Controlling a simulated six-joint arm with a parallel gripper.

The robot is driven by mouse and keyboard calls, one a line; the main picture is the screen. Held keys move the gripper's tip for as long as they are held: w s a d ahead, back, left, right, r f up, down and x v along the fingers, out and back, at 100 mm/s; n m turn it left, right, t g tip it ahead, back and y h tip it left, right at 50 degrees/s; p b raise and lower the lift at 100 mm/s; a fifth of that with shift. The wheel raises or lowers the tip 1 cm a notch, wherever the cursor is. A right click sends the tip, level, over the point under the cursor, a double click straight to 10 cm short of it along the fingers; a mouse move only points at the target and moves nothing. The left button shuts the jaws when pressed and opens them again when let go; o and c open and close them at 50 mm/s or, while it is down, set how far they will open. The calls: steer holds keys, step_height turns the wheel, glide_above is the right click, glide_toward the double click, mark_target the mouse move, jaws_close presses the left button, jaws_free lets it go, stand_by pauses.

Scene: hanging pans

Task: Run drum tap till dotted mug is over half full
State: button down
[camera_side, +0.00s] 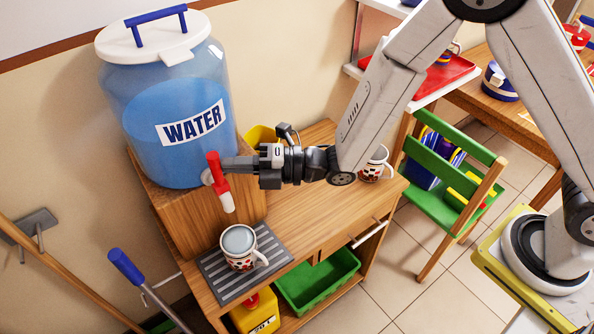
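The clear blue drum (165,100), labelled WATER, stands on a wooden box with water inside. Its red tap (218,178) has a white spout pointing down. A white mug with red and dark spots (240,258) stands upright below the spout on a grey striped mat (222,284). A grey-blue surface shows inside the mug; its exact level is hard to judge. No stream is visible between spout and mug. My gripper (230,163) reaches in from the right, its fingertips at the red tap handle. Whether they grip it or only touch it is unclear.
Another spotted mug (376,166) stands behind my arm on the wooden cabinet (310,210). A green bin (318,280) and a yellow container (256,312) sit on the lower shelf. A green chair (450,180) stands at right.

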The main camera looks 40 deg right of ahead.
steer(key=v, duration=1.4)
steer(key=shift+r, duration=0.3)
steer(key=w+d+f+m+h, duration=0.2)
steer(key=d+m+h, duration=0.4)
steer(key=m, duration=0.2)
steer(key=w+d+f+m+h, duration=0.2)
steer(key=d+m+h, duration=0.4)
steer(key=m, duration=0.1)
steer(key=s+d+m+g+h, duration=0.1)
steer(key=s+d+m+g, duration=0.2)
steer(key=m, duration=0.4)
steer(key=s+d+r+m+g+h, duration=0.1)
steer(key=s+d+m+g+h, duration=0.1)
steer(key=s+m, duration=0.4)
steer(key=d+m+g, duration=0.1)
steer(key=m+g, duration=0.1)
steer(key=shift+s+d+r+g, duration=0.2)
steer(key=shift+s+d+g, duration=0.05)
steer(key=shift+s+g, duration=0.15)
